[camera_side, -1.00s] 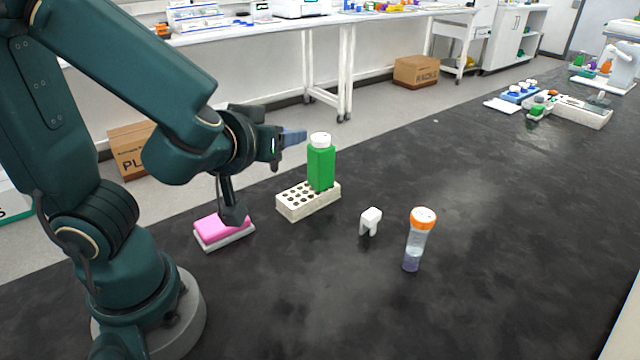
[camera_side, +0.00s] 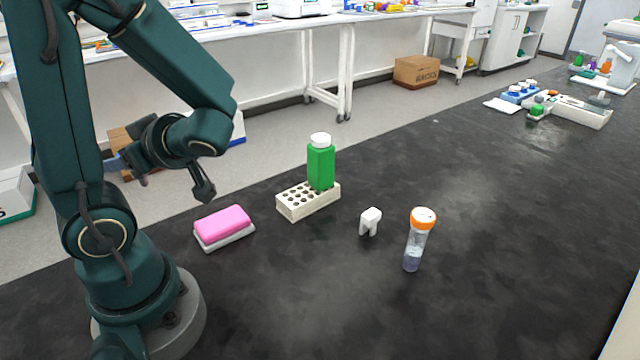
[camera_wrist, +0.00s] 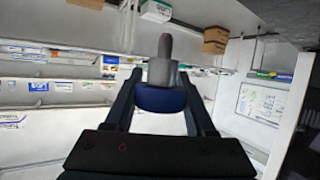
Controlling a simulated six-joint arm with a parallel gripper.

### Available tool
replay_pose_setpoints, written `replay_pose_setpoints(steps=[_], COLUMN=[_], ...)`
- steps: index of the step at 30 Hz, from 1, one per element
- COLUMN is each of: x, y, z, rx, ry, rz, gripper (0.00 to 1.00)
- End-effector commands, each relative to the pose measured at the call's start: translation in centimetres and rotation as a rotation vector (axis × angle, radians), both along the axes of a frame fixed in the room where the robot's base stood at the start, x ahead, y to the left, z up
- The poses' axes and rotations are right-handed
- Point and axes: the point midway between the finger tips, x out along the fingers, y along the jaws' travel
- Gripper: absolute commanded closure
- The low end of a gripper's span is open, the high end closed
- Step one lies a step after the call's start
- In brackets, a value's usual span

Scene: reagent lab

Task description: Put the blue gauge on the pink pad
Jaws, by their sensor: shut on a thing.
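My gripper (camera_wrist: 159,84) is shut on the blue gauge (camera_wrist: 161,98), which has a dark blue band with a grey part and a narrow dark tip. The two fingers flank it in the wrist view. In the side view my gripper (camera_side: 128,168) is raised at the left, beyond the bench's far edge, and the gauge is only a small bluish patch there. The pink pad (camera_side: 222,221) lies on a white base on the black bench, below and to the right of my gripper. Nothing lies on the pad.
A white tube rack (camera_side: 309,203) with a green bottle (camera_side: 321,166) stands right of the pad. A small white block-like piece (camera_side: 370,220) and an orange-capped tube (camera_side: 419,240) stand farther right. The bench front is clear. Cardboard boxes are on the floor behind.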

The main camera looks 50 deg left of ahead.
Motion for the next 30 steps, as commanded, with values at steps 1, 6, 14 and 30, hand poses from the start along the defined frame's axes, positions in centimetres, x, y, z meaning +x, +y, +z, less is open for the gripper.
replay_pose_setpoints(steps=[1,6,14,30], x=[0.6,2.8,6.6,9.8], y=[-0.2,-0.8,-1.8,-2.8], z=[-0.4,-1.8,-4.1,-8.0], rx=[0.000,0.000,0.001,0.000], ry=[0.008,0.006,0.003,0.006], rz=[-0.004,-0.004,-0.005,-0.004], gripper=[1.00,1.00,1.00,1.00])
